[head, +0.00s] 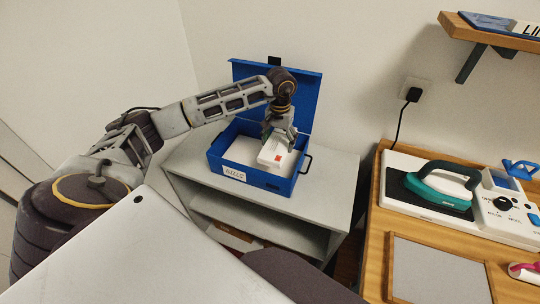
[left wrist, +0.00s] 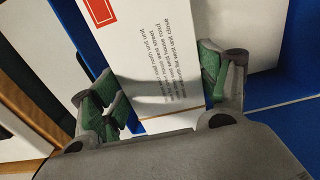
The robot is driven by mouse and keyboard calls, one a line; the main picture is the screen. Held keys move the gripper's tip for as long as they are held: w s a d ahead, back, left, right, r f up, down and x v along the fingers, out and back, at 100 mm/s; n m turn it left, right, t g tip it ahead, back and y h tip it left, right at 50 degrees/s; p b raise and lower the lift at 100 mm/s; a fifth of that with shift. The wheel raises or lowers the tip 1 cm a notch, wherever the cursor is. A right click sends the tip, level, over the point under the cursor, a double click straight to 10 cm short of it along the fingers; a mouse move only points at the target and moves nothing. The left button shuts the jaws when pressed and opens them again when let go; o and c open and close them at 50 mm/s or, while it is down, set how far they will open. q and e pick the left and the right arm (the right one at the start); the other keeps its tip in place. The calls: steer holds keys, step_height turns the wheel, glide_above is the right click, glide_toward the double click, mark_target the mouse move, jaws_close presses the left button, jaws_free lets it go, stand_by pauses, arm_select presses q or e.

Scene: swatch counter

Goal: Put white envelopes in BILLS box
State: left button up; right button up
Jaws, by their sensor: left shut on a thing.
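The blue BILLS box (head: 292,187) stands open on a grey shelf unit, its lid raised at the back and a BILLS label on its front. My left gripper (head: 279,139) is over the box and shut on a white envelope (head: 271,157) with a red mark. In the left wrist view the held envelope (left wrist: 150,50) shows its red stamp and printed lines between the green-padded fingers of the left gripper (left wrist: 160,95). Another white paper (head: 241,151) lies inside the box at the left. I cannot tell whether the held envelope touches the box floor. My right gripper is not in view.
The grey shelf unit (head: 335,180) has some bare top beside the box. At right, a wooden counter (head: 375,250) bears a teal iron (head: 440,187) on its station and a grey panel (head: 438,275). A wall shelf (head: 490,32) is at upper right.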

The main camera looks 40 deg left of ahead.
arm_select(q)
step_height(320, 180, down, 4)
steer(key=shift+f, duration=0.75)
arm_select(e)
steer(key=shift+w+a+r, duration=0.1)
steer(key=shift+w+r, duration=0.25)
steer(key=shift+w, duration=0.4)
